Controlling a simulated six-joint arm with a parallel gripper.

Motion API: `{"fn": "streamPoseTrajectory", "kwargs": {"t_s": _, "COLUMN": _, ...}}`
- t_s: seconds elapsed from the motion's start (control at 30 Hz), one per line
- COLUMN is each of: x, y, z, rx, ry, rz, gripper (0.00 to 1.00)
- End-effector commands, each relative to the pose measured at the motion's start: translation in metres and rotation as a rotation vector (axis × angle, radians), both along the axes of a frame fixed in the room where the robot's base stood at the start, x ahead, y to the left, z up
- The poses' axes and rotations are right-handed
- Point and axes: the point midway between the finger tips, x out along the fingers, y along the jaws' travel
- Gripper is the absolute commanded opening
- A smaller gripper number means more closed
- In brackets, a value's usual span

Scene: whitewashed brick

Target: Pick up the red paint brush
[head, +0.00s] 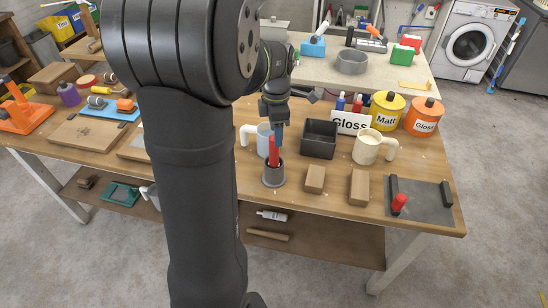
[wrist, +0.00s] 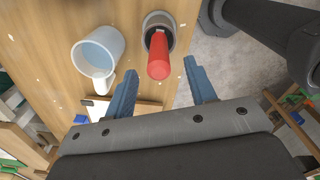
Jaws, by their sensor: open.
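The red paint brush (head: 273,152) stands handle up in a dark grey cup (head: 274,176) near the front of the workbench. Its lower end is hidden inside the cup. In the wrist view the red handle (wrist: 159,58) points toward me out of the cup (wrist: 157,18). My gripper (wrist: 162,84) is open and empty, its blue fingers on either side of the line to the handle, which lies just beyond the fingertips. In the head view my gripper (head: 279,138) is close above and behind the brush, partly hidden by it.
A black box (head: 318,138), a cream mug (head: 368,147) and wooden blocks (head: 315,179) are to the right. A grey tray (head: 428,199) holds a red-topped item (head: 399,203). Paint tins (head: 386,110) stand behind.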

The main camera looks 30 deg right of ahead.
Motion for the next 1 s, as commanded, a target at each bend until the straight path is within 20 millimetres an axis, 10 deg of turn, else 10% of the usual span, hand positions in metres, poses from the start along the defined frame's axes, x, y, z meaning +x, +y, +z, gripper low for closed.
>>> {"fn": "streamPoseTrajectory", "kwargs": {"t_s": 0.73, "x": 0.005, "y": 0.004, "z": -0.056, "rx": -0.001, "ry": -0.001, "rz": -0.001, "gripper": 0.51}}
{"fn": "streamPoseTrajectory", "kwargs": {"t_s": 1.0, "x": 0.005, "y": 0.004, "z": -0.056, "rx": 0.0, "ry": -0.001, "rz": 0.0, "gripper": 0.02}}
